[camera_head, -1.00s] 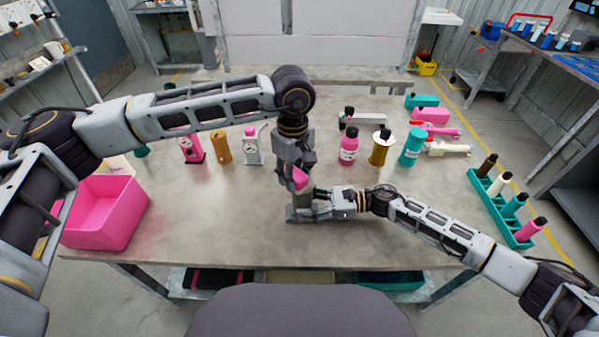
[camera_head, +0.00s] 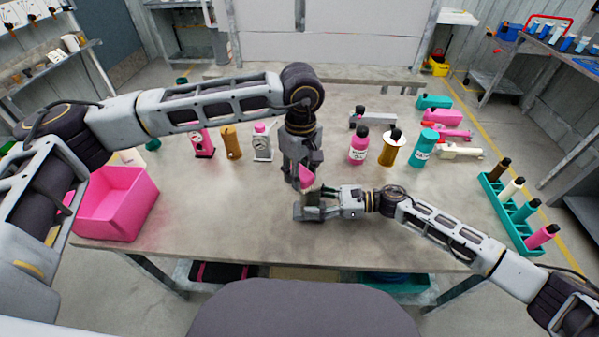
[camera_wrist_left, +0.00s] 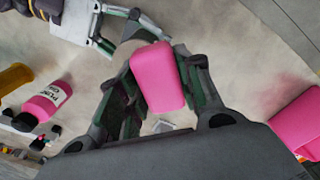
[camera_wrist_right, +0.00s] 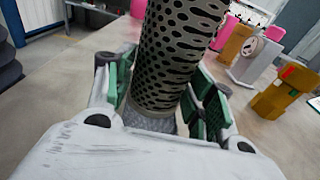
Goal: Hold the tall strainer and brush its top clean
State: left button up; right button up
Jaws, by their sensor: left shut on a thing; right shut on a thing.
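The tall strainer (camera_wrist_right: 178,50) is a dark grey perforated cylinder. In the right wrist view it stands between my right gripper's fingers, slightly tilted in the picture, its top beyond the upper edge. My right gripper (camera_head: 310,207) is shut on it low above the table. The pink brush (camera_wrist_left: 158,75) is a rounded block in the left wrist view, gripped between my left gripper's fingers. My left gripper (camera_head: 304,178) is directly above the right one, shut on the brush. The bristles and the strainer's top are hidden, so I cannot tell whether they touch.
A pink bin (camera_head: 115,205) stands at the left. Gauge stands (camera_head: 263,143) are behind my left arm. A pink bottle (camera_head: 358,147), an amber cylinder (camera_head: 391,150) and a teal bottle (camera_head: 424,146) stand behind right. A teal rack (camera_head: 512,222) is at the right edge. The front table is clear.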

pick_arm(q)
jog(key=shift+w+d, duration=0.3)
jog(key=shift+d, duration=0.4)
jog(key=shift+w+d, duration=0.3)
jog(key=shift+d, duration=0.4)
jog(key=shift+w+d+f, duration=0.1)
jog(key=shift+w+d, duration=0.2)
jog(key=shift+d, duration=0.45)
jog(key=shift+w+d+f, duration=0.1)
jog(key=shift+w+d, duration=0.15)
jog(key=shift+d, duration=0.45)
pick_arm(e)
jog(key=shift+s, duration=0.1)
pick_arm(q)
notch_tip(320, 180, up, 6)
jog(key=shift+r, duration=0.15)
jog(key=shift+r, duration=1.45)
pick_arm(e)
jog(key=shift+f, duration=0.1)
